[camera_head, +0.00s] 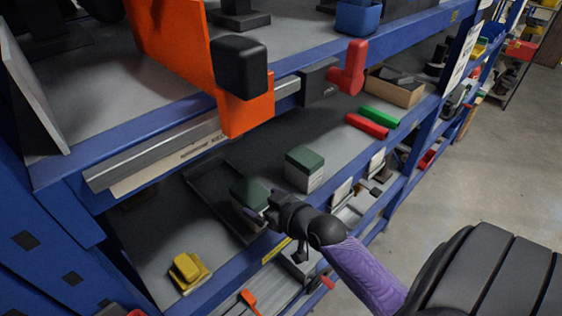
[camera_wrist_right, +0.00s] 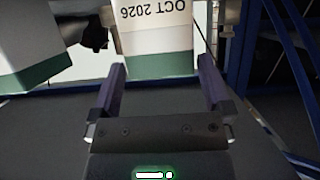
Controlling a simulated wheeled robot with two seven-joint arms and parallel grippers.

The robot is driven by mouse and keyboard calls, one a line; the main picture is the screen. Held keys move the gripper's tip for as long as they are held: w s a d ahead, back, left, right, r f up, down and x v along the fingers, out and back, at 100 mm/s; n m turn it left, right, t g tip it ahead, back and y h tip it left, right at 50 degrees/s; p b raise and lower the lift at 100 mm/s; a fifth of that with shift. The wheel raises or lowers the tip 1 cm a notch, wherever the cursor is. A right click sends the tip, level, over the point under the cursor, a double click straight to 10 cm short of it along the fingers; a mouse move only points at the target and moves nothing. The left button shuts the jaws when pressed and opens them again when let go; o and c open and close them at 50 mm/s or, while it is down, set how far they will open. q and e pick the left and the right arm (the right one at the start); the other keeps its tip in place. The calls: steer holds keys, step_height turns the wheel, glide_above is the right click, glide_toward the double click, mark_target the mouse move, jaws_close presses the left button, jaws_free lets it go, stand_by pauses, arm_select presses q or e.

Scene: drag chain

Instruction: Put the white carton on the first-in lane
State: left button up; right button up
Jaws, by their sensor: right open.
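A white carton with a dark green top (camera_head: 250,192) stands on the lower shelf, directly in front of my right gripper (camera_head: 262,212). In the right wrist view its white face, with an upside-down "OCT 2026" print (camera_wrist_right: 155,38) and a green band, shows between and beyond the two purple fingers of the right gripper (camera_wrist_right: 162,75). The fingers are open, and I see no clear contact. A second carton with a green top and white sides (camera_head: 304,168) stands to its right; a similar carton (camera_wrist_right: 28,50) shows at left in the wrist view. My left gripper is not in view.
A dark-rimmed tray (camera_head: 210,190) lies left of the cartons. A yellow block (camera_head: 186,268) sits farther left. Red and green pieces (camera_head: 368,125) lie to the right, before a cardboard box (camera_head: 395,88). An orange bracket (camera_head: 185,55) hangs over the upper shelf edge.

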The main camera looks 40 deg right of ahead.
steer(key=a+v, duration=0.1)
steer(key=v, duration=0.7)
steer(key=s+f+m+g+h, duration=0.1)
steer(key=s+f+g, duration=0.25)
steer(key=f, duration=0.75)
steer(key=s+f+g, duration=0.2)
steer(key=s+f, duration=0.2)
steer(key=f, duration=0.7)
steer(key=s+a+f+n+g, duration=0.1)
steer(key=s+a+f+g, duration=0.2)
steer(key=s+f, duration=0.3)
steer(key=s+a+f+n+g, duration=0.1)
steer(key=s+a+f+g, duration=0.3)
steer(key=s+f, duration=0.3)
steer(key=s, duration=0.5)
steer(key=shift+a+n, duration=0.25)
steer(key=shift+n, duration=0.15)
